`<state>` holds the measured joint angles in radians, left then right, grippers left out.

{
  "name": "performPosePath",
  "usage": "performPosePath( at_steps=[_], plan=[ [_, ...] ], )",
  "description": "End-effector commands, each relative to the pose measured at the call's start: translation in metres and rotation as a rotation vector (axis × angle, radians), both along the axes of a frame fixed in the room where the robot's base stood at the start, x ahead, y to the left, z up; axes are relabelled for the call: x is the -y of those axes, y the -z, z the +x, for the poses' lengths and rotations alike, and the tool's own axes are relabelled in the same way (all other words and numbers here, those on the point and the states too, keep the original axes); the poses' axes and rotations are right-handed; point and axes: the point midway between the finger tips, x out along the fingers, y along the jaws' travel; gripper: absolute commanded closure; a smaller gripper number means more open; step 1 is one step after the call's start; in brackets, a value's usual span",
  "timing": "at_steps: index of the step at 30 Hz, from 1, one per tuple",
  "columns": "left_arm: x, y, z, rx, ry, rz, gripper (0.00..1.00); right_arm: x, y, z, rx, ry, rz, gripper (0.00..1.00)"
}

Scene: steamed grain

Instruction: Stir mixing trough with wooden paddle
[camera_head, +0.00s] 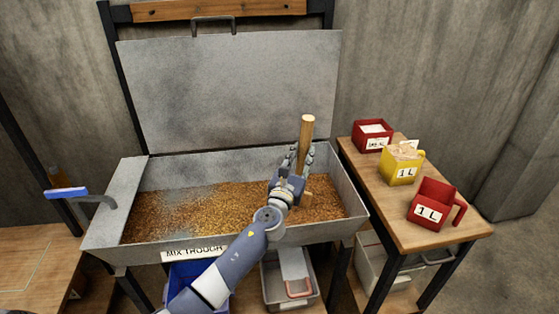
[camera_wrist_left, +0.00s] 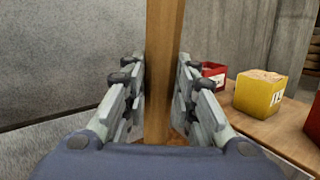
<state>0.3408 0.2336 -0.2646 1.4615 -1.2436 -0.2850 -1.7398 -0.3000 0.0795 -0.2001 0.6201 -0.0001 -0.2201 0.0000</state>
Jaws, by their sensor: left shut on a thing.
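The mixing trough (camera_head: 224,238) is a grey metal box with its lid (camera_head: 225,95) raised at the back and a label on its front. Brown grain (camera_head: 190,210) covers its floor, with a paler patch at the left. My left gripper (camera_head: 300,160) is over the right part of the trough. It is shut on the wooden paddle (camera_head: 308,128), which stands nearly upright. In the left wrist view the paddle's handle (camera_wrist_left: 163,65) runs between the two fingers. The paddle's lower end is mostly hidden behind my gripper and arm. My right gripper is not in view.
A wooden side table (camera_head: 400,222) at the right holds a red box (camera_head: 372,137), a yellow measuring jug (camera_head: 401,169) and a red measuring jug (camera_head: 433,203). A blue-handled tool (camera_head: 68,193) is at the trough's left edge. Bins stand below the trough.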

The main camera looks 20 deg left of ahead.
Motion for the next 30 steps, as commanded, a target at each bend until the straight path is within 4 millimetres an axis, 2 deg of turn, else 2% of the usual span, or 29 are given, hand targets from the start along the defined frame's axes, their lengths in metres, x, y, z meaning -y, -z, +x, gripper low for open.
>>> performPosePath(
  at_steps=[1, 6, 17, 28, 30],
  plan=[
    [0.010, -0.001, 0.006, 0.004, 0.003, -0.004, 1.00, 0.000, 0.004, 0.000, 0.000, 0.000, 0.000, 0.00],
    [0.031, -0.001, 0.020, 0.005, 0.004, -0.003, 1.00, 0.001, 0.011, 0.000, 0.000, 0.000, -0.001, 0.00],
    [0.052, -0.001, 0.035, 0.004, 0.003, -0.002, 1.00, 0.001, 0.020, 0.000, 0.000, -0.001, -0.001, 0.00],
    [0.051, -0.027, 0.034, 0.003, 0.001, 0.001, 1.00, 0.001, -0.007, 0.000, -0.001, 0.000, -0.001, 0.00],
    [0.051, -0.039, 0.034, 0.004, 0.001, 0.001, 1.00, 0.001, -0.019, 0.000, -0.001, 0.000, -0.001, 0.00]
  ],
)
